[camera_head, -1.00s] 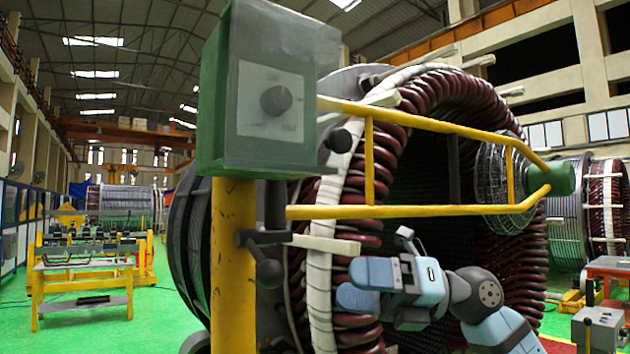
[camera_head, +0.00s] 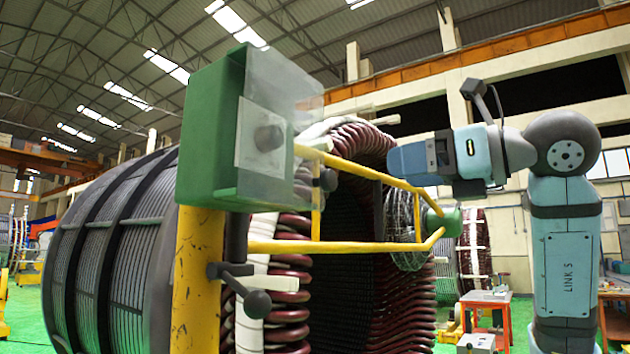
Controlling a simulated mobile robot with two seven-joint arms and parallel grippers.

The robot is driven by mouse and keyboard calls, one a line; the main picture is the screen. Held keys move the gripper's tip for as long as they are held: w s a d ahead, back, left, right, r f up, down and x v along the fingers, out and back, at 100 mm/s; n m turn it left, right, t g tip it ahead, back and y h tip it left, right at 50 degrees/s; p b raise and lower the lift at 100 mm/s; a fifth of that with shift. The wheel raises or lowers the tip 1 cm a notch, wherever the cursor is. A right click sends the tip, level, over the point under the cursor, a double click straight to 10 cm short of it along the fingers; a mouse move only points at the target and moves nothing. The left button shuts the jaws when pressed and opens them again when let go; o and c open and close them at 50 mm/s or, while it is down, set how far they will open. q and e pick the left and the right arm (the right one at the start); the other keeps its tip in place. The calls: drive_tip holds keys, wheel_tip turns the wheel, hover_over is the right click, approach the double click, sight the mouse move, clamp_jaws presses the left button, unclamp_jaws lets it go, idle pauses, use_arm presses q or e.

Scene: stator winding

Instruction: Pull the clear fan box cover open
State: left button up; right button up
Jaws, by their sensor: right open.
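The green fan box (camera_head: 208,130) stands on top of a yellow post, left of the middle. A clear cover (camera_head: 290,85) sits at its front and reaches out past the box's right side. Behind the cover, a dark round knob (camera_head: 269,138) on a pale plate shows. My right gripper (camera_head: 392,160) is raised to the right of the box at about knob height, its fingers pointing left. It is open, empty and apart from the cover in the picture. My left gripper is out of view.
A yellow rail frame (camera_head: 345,247) runs from the post to a caged fan (camera_head: 405,230), below my right gripper. The large stator (camera_head: 110,240) with dark red coils stands behind the post. A lever with a black ball (camera_head: 257,303) sticks out from the post.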

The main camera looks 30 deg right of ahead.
sight(333, 180)
drive_tip(key=p+x, duration=0.1)
drive_tip(key=x, duration=0.3)
drive_tip(key=p+x, duration=0.1)
drive_tip(key=x, duration=0.4)
drive_tip(key=p+x, duration=0.1)
drive_tip(key=x, duration=0.3)
drive_tip(key=shift+w+d, duration=0.2)
drive_tip(key=shift+w, duration=0.15)
clamp_jaws()
drive_tip(key=shift+s, duration=0.1)
